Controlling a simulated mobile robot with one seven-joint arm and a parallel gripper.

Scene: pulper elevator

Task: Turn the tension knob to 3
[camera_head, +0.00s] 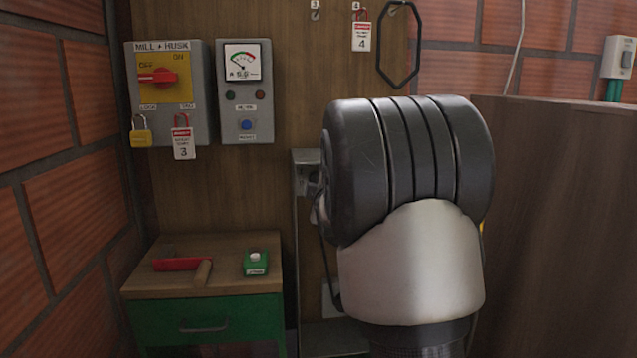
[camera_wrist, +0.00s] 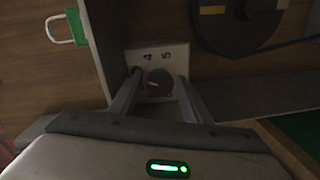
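The tension knob (camera_wrist: 160,82) is a dark round knob on a pale plate (camera_wrist: 143,55) in the wrist view. The digits 4 and 5 are readable on the plate; its other markings are hidden or too small. My gripper (camera_wrist: 160,78) has one finger on each side of the knob, with narrow gaps seeming to show between fingers and knob. I cannot tell if either finger touches it. The knob's pointer is too dark to read. In the head view my arm hides both the gripper and the knob.
A dark wheel with a belt (camera_wrist: 238,22) is close to the plate. In the head view are a switch box (camera_head: 165,75), a meter box (camera_head: 245,90), a small bench (camera_head: 210,285) and a wooden panel (camera_head: 560,220) at right.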

